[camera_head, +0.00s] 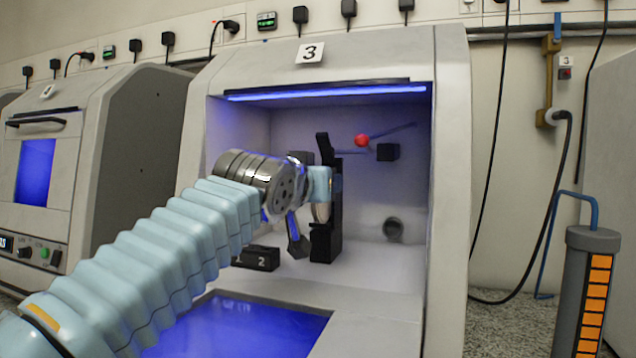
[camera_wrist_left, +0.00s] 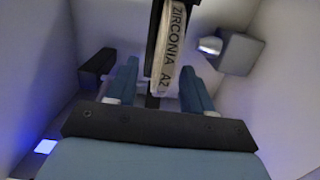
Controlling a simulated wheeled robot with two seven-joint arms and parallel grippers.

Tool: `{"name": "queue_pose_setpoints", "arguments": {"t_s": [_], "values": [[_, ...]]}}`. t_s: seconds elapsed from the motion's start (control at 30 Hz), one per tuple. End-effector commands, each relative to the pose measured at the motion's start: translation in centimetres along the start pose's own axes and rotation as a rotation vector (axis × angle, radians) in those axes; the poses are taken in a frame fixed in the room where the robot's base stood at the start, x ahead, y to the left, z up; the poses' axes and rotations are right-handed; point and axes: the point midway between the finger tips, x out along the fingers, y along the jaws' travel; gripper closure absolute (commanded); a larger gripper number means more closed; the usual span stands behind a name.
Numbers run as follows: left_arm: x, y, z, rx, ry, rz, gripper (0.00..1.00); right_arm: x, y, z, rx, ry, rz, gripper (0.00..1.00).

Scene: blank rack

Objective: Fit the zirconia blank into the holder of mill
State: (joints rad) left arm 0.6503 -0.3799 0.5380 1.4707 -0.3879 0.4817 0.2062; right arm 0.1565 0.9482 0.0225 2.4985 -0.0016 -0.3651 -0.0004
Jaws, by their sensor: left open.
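The open mill (camera_head: 452,180) carries a number 3 sign. The black holder (camera_head: 323,246) stands upright in its chamber. The white zirconia blank (camera_head: 321,213) is on edge at the holder, mostly hidden by my gripper. In the left wrist view the blank (camera_wrist_left: 168,62) reads "ZIRCONIA A2" and stands against the black holder (camera_wrist_left: 153,42); I cannot tell whether it is fully seated. My left gripper (camera_head: 308,203) is inside the chamber, open, with a blue finger on each side of the blank in the wrist view (camera_wrist_left: 158,72). Gaps show beside the blank. My right gripper is out of view.
A lever with a red ball (camera_head: 362,141) is above right of the holder, near a black block (camera_head: 388,152). A low black block marked 2 (camera_head: 256,258) lies left on the chamber floor. Another closed mill (camera_head: 95,170) stands left. A grey cylinder with orange bars (camera_head: 592,290) stands right.

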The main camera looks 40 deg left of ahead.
Motion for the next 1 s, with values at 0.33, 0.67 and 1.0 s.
{"name": "queue_pose_setpoints", "arguments": {"t_s": [0.33,0.67,1.0], "values": [[-4.3,0.1,0.1,0.001,0.006,0.001,0.49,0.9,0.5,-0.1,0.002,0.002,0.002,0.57],[-11.8,0.0,0.0,0.001,0.004,0.000,0.49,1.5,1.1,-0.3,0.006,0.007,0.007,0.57],[-13.8,0.0,0.0,0.000,0.000,0.000,0.49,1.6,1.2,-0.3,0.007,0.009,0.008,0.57]]}}
